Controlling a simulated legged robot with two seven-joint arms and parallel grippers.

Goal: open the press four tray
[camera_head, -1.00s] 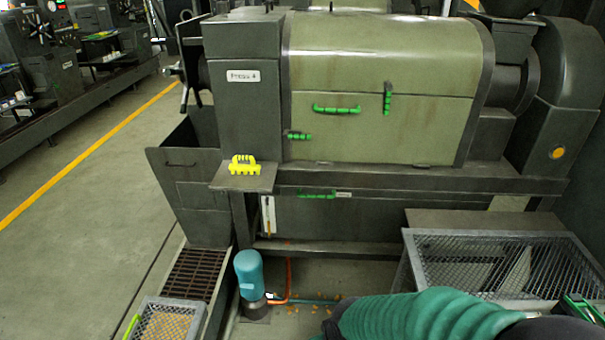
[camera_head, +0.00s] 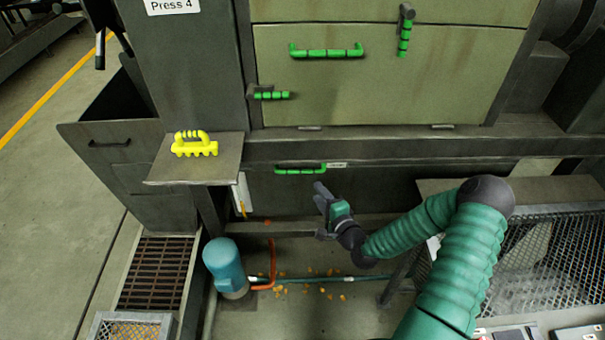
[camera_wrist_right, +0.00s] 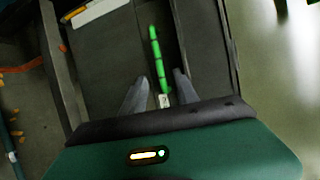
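The press, labelled Press 4 (camera_head: 174,5), fills the upper middle of the head view. Its tray (camera_head: 380,190) is the dark front panel under the press's ledge, with a green handle (camera_head: 300,170) near its top edge; the tray looks shut. My right gripper (camera_head: 322,205) is just below and right of that handle, fingers pointing toward the panel. In the right wrist view the fingers (camera_wrist_right: 153,85) are apart, with the green handle (camera_wrist_right: 157,58) ahead of and between them, not visibly gripped. My left gripper is not in view.
A teal cylinder (camera_head: 226,266) with an orange hose stands on the floor below. A mesh-sided bin (camera_head: 550,250) is at the right. More green handles (camera_head: 326,52) are on the press above.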

